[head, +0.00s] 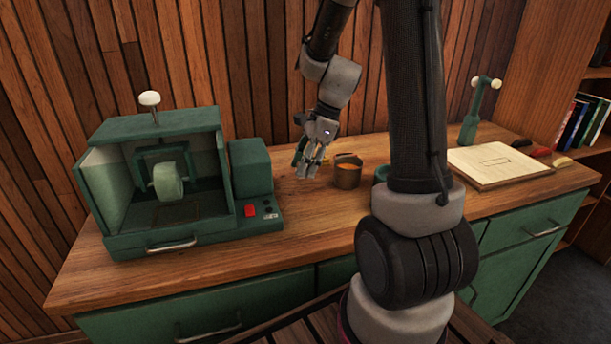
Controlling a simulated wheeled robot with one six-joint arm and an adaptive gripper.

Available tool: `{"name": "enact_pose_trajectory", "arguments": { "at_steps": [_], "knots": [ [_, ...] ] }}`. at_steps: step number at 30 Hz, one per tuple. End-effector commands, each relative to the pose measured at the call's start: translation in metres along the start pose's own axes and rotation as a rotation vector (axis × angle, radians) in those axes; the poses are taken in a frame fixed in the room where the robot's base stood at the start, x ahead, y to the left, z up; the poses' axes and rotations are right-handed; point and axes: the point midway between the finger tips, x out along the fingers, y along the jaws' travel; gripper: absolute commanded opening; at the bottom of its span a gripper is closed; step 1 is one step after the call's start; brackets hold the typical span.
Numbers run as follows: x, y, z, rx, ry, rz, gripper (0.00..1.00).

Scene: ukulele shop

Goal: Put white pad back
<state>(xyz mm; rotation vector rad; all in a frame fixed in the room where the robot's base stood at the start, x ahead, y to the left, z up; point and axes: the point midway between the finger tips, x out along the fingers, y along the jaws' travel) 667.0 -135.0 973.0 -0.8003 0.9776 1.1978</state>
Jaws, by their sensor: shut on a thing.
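My gripper (314,170) hangs above the wooden worktop, just left of a small brown pot. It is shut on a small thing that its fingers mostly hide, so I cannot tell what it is. A bit of green and orange (298,156) shows at the left side of the fingers. I cannot make out a white pad for certain. A pale cream board (479,175) with a thin rectangular outline on its top lies flat at the right of the worktop.
A green machine (165,125) with a pale round wheel (168,180) and a red button (250,210) stands at the left. The brown pot (347,176) has orange contents. A green stand (471,125) with white knobs is behind the board. Worktop (300,215) is bare in front of my gripper.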

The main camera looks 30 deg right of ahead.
Motion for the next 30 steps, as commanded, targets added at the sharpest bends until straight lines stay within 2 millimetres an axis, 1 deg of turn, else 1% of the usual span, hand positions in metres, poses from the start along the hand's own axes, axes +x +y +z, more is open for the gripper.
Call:
{"name": "enact_pose_trajectory", "arguments": {
  "at_steps": [5,7,17,18,20,21,22,30],
  "knots": [
    [0.024,0.001,-0.010,0.003,-0.001,0.005,0.11],
    [0.031,0.001,-0.013,0.001,0.000,0.003,0.11],
    [0.034,0.001,-0.014,0.000,0.000,0.002,0.11],
    [0.034,0.001,-0.014,0.000,0.000,0.001,0.35],
    [0.034,0.001,-0.014,0.000,0.000,0.001,0.46],
    [0.034,0.001,-0.014,0.000,0.000,0.001,0.53],
    [0.034,0.001,-0.014,0.000,0.000,0.001,0.55],
    [0.034,0.001,-0.014,0.000,0.000,0.001,0.55]
  ]
}}
